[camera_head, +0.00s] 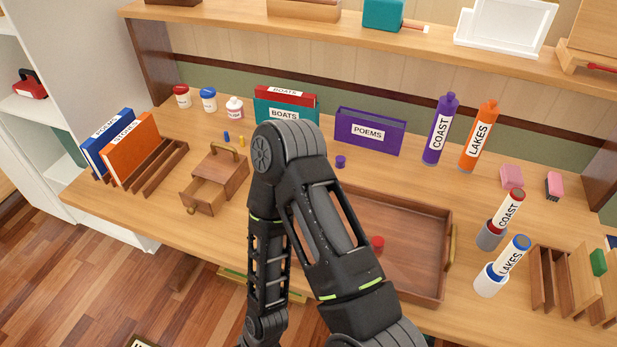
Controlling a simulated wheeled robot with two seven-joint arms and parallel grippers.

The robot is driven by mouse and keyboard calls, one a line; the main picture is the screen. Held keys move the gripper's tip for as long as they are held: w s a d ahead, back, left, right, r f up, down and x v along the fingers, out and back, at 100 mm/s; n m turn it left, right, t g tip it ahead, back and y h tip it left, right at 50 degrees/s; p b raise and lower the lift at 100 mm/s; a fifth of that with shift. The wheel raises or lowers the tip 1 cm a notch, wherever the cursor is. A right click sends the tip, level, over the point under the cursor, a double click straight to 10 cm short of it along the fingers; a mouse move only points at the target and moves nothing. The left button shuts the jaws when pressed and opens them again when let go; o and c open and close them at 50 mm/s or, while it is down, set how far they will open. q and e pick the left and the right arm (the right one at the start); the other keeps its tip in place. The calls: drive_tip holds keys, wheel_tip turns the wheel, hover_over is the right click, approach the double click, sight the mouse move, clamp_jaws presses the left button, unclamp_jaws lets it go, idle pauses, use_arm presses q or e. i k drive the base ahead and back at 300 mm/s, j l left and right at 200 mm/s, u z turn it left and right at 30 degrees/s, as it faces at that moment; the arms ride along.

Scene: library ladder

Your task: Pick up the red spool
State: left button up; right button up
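A small red piece, which looks like the red spool (377,243), lies in the brown wooden tray (422,291) on the desk. One of my arms rises from the bottom of the view, bends at a joint above the desk and runs back down. It covers the left part of the tray and passes close beside the red spool in the picture. Neither gripper shows, so I cannot see where they are or whether they hold anything.
A small wooden drawer box (216,180) with its drawer pulled out stands left of my arm. A purple POEMS box (369,132) and tall COAST (439,130) and LAKES (478,137) bottles stand behind the tray. Cups with labelled tubes stand right of it.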

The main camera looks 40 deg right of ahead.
sight(378, 242)
drive_tip(key=k+j+z, duration=0.1)
drive_tip(key=z, duration=2)
drive_tip(key=k+j, duration=0.05)
